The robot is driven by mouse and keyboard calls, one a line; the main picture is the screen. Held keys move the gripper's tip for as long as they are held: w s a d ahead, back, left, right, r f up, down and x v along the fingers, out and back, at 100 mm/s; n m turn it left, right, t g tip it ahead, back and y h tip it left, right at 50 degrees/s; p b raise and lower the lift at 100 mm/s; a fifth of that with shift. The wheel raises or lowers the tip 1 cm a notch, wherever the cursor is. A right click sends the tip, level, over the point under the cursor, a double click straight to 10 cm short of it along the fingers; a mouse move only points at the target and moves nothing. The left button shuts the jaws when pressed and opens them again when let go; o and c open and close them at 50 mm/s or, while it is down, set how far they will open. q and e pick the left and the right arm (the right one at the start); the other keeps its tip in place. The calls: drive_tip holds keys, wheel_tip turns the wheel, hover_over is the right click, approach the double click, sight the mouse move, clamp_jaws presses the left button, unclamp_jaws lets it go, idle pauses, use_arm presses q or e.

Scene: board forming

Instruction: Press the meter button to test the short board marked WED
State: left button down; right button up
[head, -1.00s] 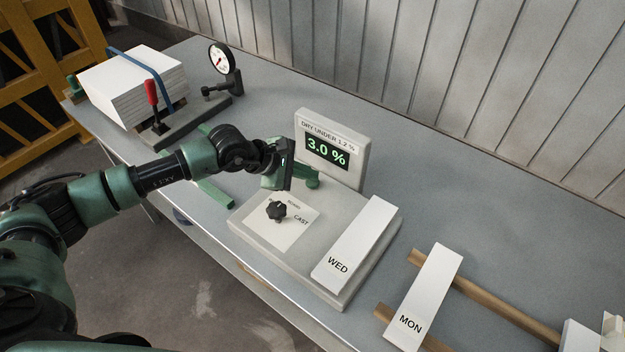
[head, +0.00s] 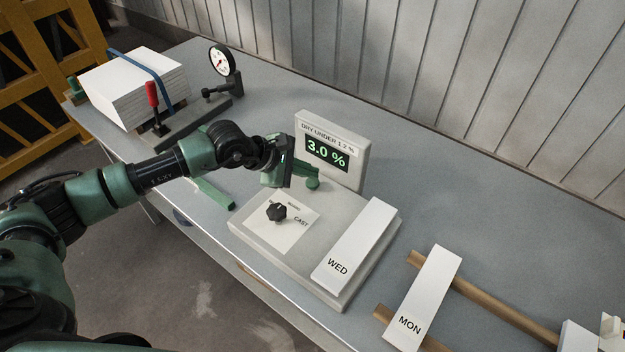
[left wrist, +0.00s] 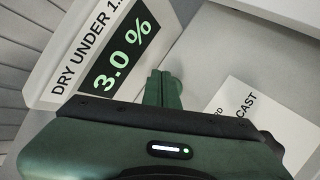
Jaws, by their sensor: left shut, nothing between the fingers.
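The meter (head: 350,182) is a grey slab with an upright display (head: 326,152) reading 3.0 % under "DRY UNDER 1.2 %". The display also shows in the left wrist view (left wrist: 122,58). The white short board marked WED (head: 357,245) lies on the right part of the slab. A black knob (head: 277,212) sits on a white label with the word CAST. My left gripper (head: 313,180) is shut and empty, low in front of the display; its green fingers also show in the left wrist view (left wrist: 161,90). My right gripper is not in view.
A board marked MON (head: 424,298) lies across two wooden rails (head: 500,308) at the right. A strapped white stack (head: 125,92), a red-handled clamp (head: 152,96) and a dial gauge (head: 222,60) stand at the back left. The table behind the meter is clear.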

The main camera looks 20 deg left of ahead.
sight(309, 183)
use_arm(q)
drive_tip(key=shift+r+p, duration=1.15)
drive_tip(key=shift+r, duration=1.35)
